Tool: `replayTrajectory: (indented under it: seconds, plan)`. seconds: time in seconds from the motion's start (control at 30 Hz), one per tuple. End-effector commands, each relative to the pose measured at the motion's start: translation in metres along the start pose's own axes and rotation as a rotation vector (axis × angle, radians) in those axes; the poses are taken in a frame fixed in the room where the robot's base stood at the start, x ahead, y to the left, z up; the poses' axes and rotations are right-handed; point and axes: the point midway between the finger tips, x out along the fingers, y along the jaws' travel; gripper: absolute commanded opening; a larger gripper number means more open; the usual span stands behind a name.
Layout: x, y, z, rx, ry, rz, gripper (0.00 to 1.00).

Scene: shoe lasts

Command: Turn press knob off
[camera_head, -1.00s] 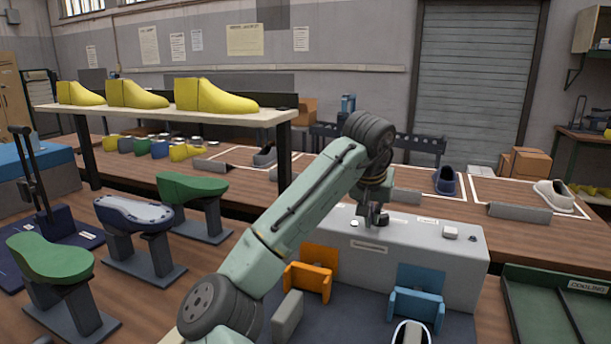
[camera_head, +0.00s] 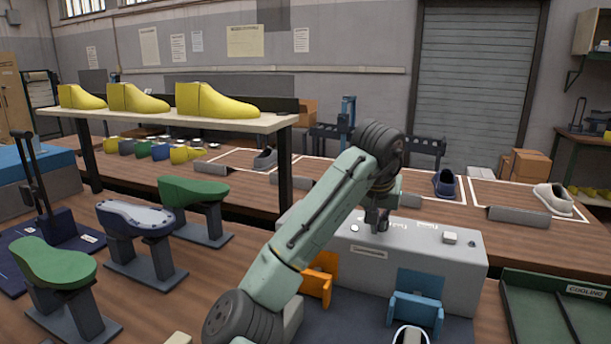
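The grey press box (camera_head: 440,262) stands at centre right with small controls on its top. A small round white control (camera_head: 354,228) is at the left, and a pale square one (camera_head: 449,237) is at the right. I cannot tell which of them is the press knob, or how any knob is turned. My gripper (camera_head: 377,226) points down over the top of the box, just right of the round control. Its fingers are small and dark, and I cannot tell whether they are open or touching anything. My gripper may hide a control below it.
An orange holder (camera_head: 318,285) and a blue holder (camera_head: 416,296) stand in front of the box. A green cooling tray (camera_head: 560,310) lies at right. A raised shelf (camera_head: 215,119) with yellow lasts is at left. Shoes stand on the bench behind.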

Motion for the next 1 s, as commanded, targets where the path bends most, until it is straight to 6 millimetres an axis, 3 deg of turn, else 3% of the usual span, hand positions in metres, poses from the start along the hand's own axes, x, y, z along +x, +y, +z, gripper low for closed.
replayTrajectory:
  seconds: [0.2, 1.0]
  plan:
    - [0.0033, 0.0091, 0.0000, 0.005, -0.004, 0.006, 0.00]
    - [0.0033, 0.0117, 0.0031, 0.003, -0.008, 0.003, 0.00]
